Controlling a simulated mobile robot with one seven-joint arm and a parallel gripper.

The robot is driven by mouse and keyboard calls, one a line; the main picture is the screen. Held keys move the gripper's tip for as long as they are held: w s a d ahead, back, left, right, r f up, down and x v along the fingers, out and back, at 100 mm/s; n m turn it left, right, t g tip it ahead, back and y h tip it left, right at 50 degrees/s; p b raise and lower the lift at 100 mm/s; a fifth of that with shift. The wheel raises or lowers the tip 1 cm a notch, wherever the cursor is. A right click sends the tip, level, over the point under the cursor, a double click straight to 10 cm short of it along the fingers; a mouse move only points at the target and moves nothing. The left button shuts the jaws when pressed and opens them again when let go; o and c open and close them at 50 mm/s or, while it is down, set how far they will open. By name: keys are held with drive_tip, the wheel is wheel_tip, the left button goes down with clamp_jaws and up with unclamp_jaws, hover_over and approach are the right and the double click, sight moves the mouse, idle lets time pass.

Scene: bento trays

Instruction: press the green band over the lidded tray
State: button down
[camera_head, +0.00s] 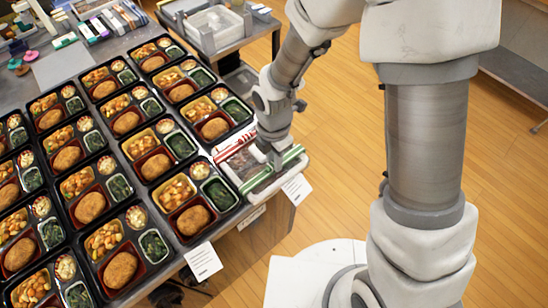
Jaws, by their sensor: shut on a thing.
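The lidded tray (238,167) lies at the table's right edge, its clear lid showing dark contents. The green band (289,159) is a green and white strip that runs slantwise along the tray's right side. My gripper (269,162) is over the tray's right part, pointing down, and is shut on the green band near its middle. The fingers hide part of the band. I cannot tell whether the band touches the lid all along. A red and white band (238,144) lies across the tray's far left side.
Rows of open black bento trays (173,190) fill the table to the left, close to the lidded tray. A grey cart with white bins (213,27) stands at the back. White paper tags (203,261) hang at the table edge.

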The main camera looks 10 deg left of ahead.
drive_tip(key=shift+f, duration=0.1)
idle(0.3)
drive_tip(key=shift+c, duration=0.5)
unclamp_jaws()
drive_tip(key=shift+r+p, duration=3.4)
drive_tip(key=shift+r, duration=0.65)
drive_tip(key=shift+c, duration=0.3)
